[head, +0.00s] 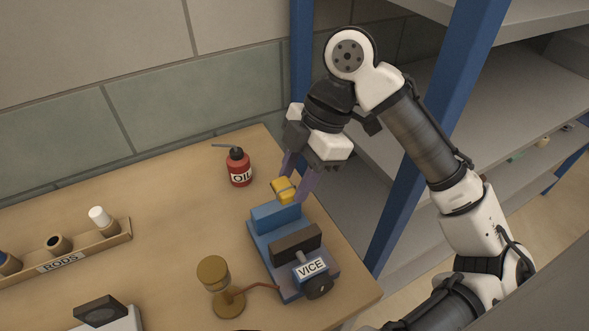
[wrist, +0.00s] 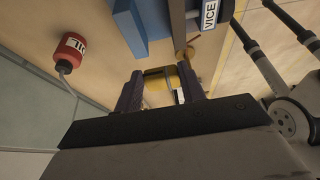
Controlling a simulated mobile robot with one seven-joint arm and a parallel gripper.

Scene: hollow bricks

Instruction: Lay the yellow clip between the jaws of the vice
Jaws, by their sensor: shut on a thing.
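The yellow clip (head: 283,190) is held between the purple fingers of my gripper (head: 296,182), above the rear end of the vice. It also shows in the wrist view (wrist: 164,83) between the two fingertips (wrist: 163,90). The blue vice (head: 290,250), with a dark jaw block and a "VICE" label, stands near the right edge of the table. A gap shows between its blue rear jaw (head: 276,216) and its dark front jaw (head: 296,243). In the wrist view the vice (wrist: 150,18) is at the top, partly cut off.
A red oil can (head: 239,168) stands left of my gripper. A brass lamp-like object (head: 222,285) stands close to the vice's left front. A wooden rod rack (head: 90,248) lies at the left. Blue shelf posts (head: 405,165) rise to the right. The table middle is clear.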

